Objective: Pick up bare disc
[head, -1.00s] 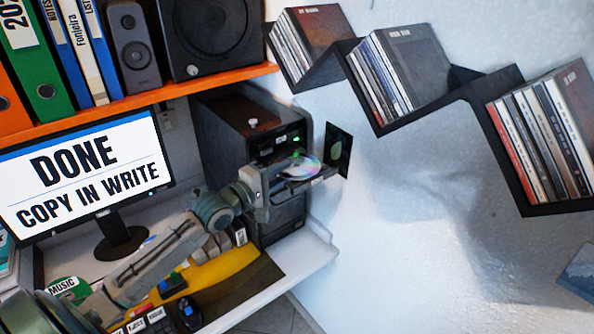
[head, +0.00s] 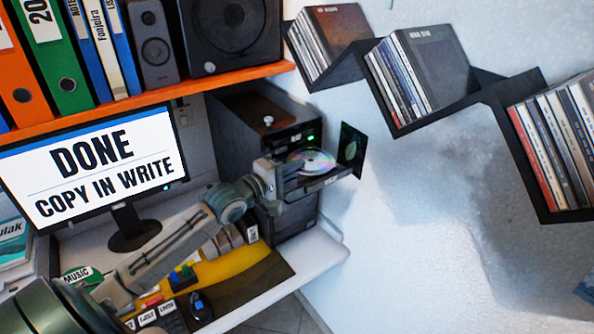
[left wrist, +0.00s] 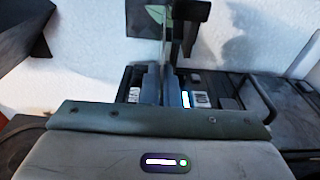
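The bare disc (head: 313,160), shiny with rainbow glints, shows in the head view at the open drive tray (head: 330,178) of the black computer tower. My left gripper (head: 280,177) is at the disc's left rim and looks shut on it. In the left wrist view the fingers (left wrist: 162,85) are close together, with a thin edge-on strip, seemingly the disc (left wrist: 163,45), between them. The disc seems just above the tray, but the gap is hard to see. My right gripper is not in view.
A dark square panel with a green patch (head: 351,150) stands upright at the tray's outer end, close to the disc. The tower (head: 240,125) is behind. A monitor (head: 95,165) reads "DONE COPY IN WRITE". Zigzag wall shelves (head: 410,125) hold cases. The wall below them is clear.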

